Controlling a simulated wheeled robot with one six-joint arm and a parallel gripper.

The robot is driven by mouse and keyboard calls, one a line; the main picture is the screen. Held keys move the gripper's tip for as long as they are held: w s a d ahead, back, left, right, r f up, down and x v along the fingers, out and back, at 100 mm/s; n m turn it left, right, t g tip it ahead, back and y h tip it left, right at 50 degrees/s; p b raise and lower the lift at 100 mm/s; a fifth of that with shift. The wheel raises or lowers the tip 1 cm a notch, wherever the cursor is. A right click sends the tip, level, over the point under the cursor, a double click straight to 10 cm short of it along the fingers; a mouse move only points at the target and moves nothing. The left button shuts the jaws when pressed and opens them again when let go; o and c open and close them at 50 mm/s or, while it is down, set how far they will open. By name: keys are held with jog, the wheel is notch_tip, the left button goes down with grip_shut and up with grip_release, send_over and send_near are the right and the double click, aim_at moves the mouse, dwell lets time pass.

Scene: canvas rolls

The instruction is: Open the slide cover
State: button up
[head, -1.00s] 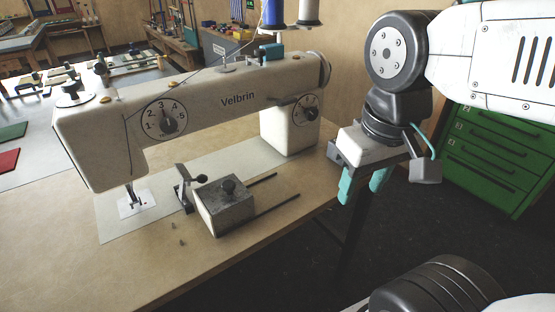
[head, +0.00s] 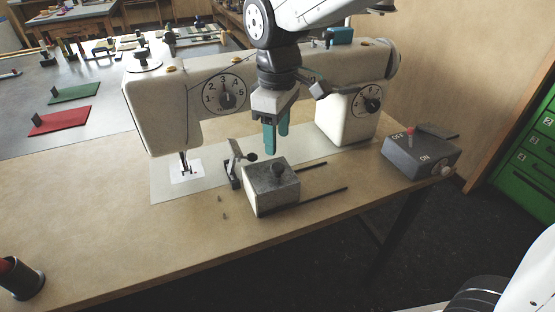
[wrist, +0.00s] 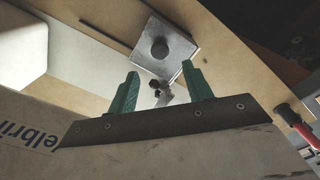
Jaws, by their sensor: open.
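The slide cover (head: 264,190) is a grey metal block with a dark round knob (head: 278,170) on top. It sits on the table in front of the sewing machine, with two dark rails (head: 318,194) running out to its right. In the wrist view the cover (wrist: 176,55) and its knob (wrist: 160,47) lie beyond the fingertips. My gripper (head: 277,150) has teal fingers pointing down, just above and behind the knob. In the wrist view my gripper (wrist: 161,80) is open, with nothing between its fingers. A small latch lever with a dark ball (head: 240,155) stands left of the cover.
The white sewing machine (head: 160,110) stands close behind my gripper. A switch box (head: 420,155) sits at the table's right end. A dark cup (head: 20,278) stands front left. Two small screws (head: 222,207) lie before the cover.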

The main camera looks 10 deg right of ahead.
aim_at(277, 166)
notch_tip(277, 166, down, 7)
jog(key=shift+f, duration=0.2)
dwell(0.3)
